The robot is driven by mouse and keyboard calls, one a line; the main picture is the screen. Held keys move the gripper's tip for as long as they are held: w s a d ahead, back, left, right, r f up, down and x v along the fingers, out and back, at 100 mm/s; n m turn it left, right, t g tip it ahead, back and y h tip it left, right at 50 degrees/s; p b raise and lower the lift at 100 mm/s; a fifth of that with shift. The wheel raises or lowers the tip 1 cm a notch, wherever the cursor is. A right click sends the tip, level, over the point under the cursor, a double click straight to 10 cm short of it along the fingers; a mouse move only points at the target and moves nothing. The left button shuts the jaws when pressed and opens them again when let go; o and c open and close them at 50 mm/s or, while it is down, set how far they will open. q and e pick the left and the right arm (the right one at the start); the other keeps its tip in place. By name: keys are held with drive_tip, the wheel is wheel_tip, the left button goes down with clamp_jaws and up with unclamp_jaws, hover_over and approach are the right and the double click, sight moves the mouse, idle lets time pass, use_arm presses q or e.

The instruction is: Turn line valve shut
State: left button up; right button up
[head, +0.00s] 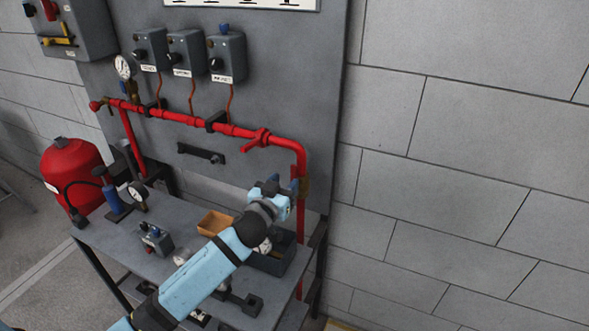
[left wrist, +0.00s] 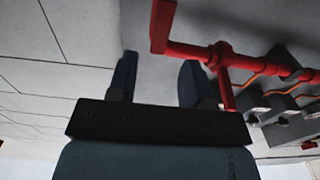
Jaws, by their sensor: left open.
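A red valve with a red handle (head: 257,138) sits on the horizontal red pipe, left of the pipe's corner. The handle slants down to the left of the pipe. The valve also shows in the left wrist view (left wrist: 221,52), right of the fingers. My left gripper (head: 288,186) is below and right of the valve, in front of the vertical pipe run, apart from the valve. Its two dark fingers (left wrist: 160,78) stand apart with nothing between them. My right gripper is not in view.
The red pipe (head: 301,225) drops beside the bench (head: 190,222). Grey switch boxes (head: 228,57) hang above it on the panel. The block wall at right is clear.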

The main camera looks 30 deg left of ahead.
sight(293, 172)
use_arm(q)
drive_tip(key=w, duration=0.6)
drive_tip(key=shift+w+a+p, duration=0.1)
drive_tip(key=shift+a+p, duration=0.05)
drive_tip(key=shift+p, duration=0.15)
drive_tip(key=shift+c, duration=0.3)
clamp_jaws()
